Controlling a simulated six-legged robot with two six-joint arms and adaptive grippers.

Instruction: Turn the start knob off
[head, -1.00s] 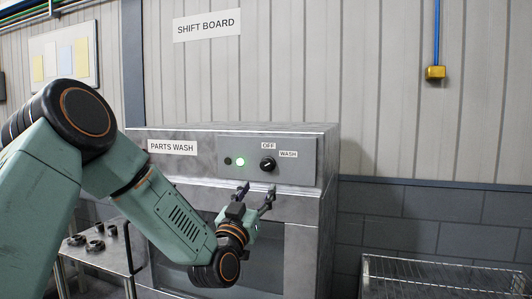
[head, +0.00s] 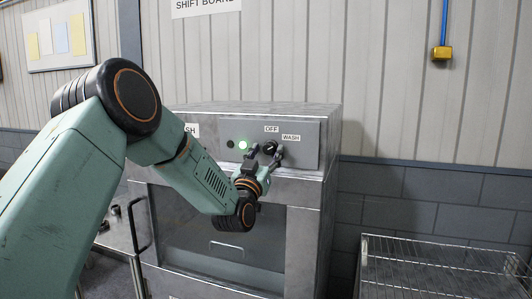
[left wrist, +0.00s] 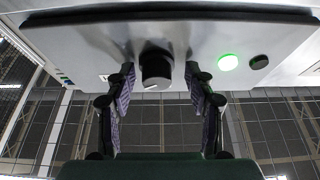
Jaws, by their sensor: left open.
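The start knob (head: 269,147) is a round dark knob on the grey panel of the parts washer, below the OFF and WASH labels. In the head view my fingers partly cover it, and its pointer cannot be read. My left gripper (head: 266,153) is open at the panel, with a finger to each side of the knob. In the left wrist view the knob (left wrist: 157,68) stands between the two open fingers (left wrist: 160,85), with gaps on both sides. The green lamp (head: 243,146) left of the knob is lit. My right gripper is not in view.
A dark, unlit lamp (head: 230,144) sits beside the green one. The washer's door with its window (head: 225,240) is below the panel. A wire rack (head: 440,262) stands at the right, and a metal side table is partly hidden at the left.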

